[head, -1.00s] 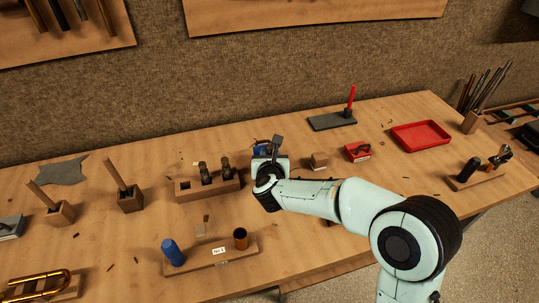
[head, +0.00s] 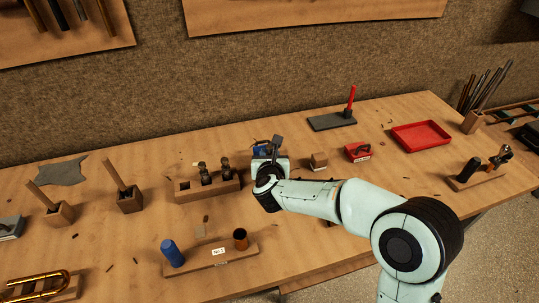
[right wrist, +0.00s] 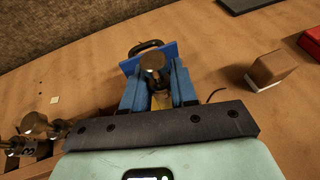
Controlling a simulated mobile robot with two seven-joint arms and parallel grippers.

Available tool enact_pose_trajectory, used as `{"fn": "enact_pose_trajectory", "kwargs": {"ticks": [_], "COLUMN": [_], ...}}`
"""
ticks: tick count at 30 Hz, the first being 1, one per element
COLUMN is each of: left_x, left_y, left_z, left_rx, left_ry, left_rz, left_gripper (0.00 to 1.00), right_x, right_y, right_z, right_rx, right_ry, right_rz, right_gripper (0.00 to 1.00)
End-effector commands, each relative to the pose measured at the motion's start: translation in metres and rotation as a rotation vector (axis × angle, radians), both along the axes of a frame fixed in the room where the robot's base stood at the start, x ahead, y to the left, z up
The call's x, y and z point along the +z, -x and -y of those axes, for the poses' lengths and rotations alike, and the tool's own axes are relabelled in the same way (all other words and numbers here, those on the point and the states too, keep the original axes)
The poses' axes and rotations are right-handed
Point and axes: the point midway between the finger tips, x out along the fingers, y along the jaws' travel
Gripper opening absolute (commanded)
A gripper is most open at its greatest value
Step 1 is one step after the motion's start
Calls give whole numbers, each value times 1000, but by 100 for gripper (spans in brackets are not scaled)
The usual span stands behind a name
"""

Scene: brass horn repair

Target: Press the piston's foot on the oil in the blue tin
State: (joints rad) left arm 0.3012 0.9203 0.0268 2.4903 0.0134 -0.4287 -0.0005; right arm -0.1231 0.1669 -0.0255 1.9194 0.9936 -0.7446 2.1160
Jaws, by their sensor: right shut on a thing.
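My right gripper (right wrist: 157,92) is shut on a piston (right wrist: 154,64), whose round grey-brown top shows between the blue fingers in the right wrist view. In the head view the gripper is at the back middle of the bench, mostly hidden behind its own wrist. The blue tin (head: 262,150) shows just beyond it. In the right wrist view the blue tin (right wrist: 169,52), with a dark curved handle, is right behind the piston. The piston's foot and the oil are hidden, so I cannot tell whether they touch. My left gripper is not in view.
A wooden rack (head: 184,196) with two standing pistons is left of the gripper. A small wooden block (head: 319,161) and a red tin (head: 357,152) are to the right. A red tray (head: 420,136) lies farther right. A board (head: 212,259) with blue and copper cylinders is in front.

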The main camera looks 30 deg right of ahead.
Motion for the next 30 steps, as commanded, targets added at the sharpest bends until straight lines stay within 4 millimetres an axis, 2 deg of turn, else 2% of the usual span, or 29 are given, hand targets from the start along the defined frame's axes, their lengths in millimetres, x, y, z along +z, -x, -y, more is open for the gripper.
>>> {"fn": "enact_pose_trajectory", "kwargs": {"ticks": [2, 24, 30], "left_x": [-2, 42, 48], "left_y": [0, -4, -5], "left_z": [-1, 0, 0], "left_rx": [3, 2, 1], "left_ry": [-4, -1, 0], "left_rz": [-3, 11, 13], "left_gripper": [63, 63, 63], "right_x": [-3, 62, 70], "right_y": [1, 0, 0], "right_z": [-1, 0, 0], "right_rx": [1, 1, 1], "right_ry": [-3, 0, -1], "right_rz": [-11, 0, -2], "right_gripper": [0, 0, 0]}}
